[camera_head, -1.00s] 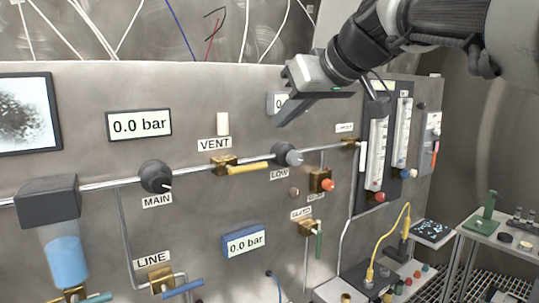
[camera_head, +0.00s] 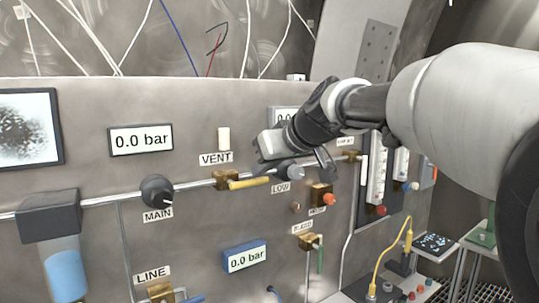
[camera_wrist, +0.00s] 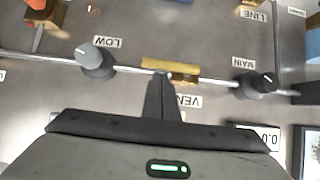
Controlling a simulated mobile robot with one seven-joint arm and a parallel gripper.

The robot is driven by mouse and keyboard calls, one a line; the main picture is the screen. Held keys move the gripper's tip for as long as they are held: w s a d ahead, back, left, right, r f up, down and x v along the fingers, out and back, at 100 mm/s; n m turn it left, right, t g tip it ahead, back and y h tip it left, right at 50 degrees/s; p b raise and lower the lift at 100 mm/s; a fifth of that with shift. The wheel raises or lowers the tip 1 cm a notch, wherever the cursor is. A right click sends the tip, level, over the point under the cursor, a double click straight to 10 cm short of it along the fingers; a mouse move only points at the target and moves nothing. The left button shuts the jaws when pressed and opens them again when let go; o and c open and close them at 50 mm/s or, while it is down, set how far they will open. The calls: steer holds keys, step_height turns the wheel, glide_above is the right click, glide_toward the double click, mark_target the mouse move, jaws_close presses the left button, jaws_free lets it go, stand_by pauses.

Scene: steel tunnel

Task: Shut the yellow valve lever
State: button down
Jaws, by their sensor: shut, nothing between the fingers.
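The yellow valve lever (camera_head: 248,182) sticks out to the right from the brass VENT valve (camera_head: 222,179) and lies nearly along the pipe. In the wrist view, which is upside down, the lever (camera_wrist: 166,63) shows as a yellow bar beside the brass valve body (camera_wrist: 185,77). My gripper (camera_wrist: 161,77) is shut and empty, its fingertips close to the lever on its upper side. I cannot tell whether they touch. In the head view my gripper (camera_head: 267,148) is at the panel, above the lever's free end, with its fingertips mostly hidden.
The black MAIN knob (camera_head: 157,191) is left of the valve and the grey LOW knob (camera_head: 291,171) is just right of the lever. A white block (camera_head: 224,138) is on the panel above VENT. A brass valve with an orange knob (camera_head: 329,199) is lower right.

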steer(key=shift+f, duration=0.3)
steer(key=shift+f, duration=0.1)
steer(key=shift+w+d+b, duration=0.1)
steer(key=shift+b, duration=0.3)
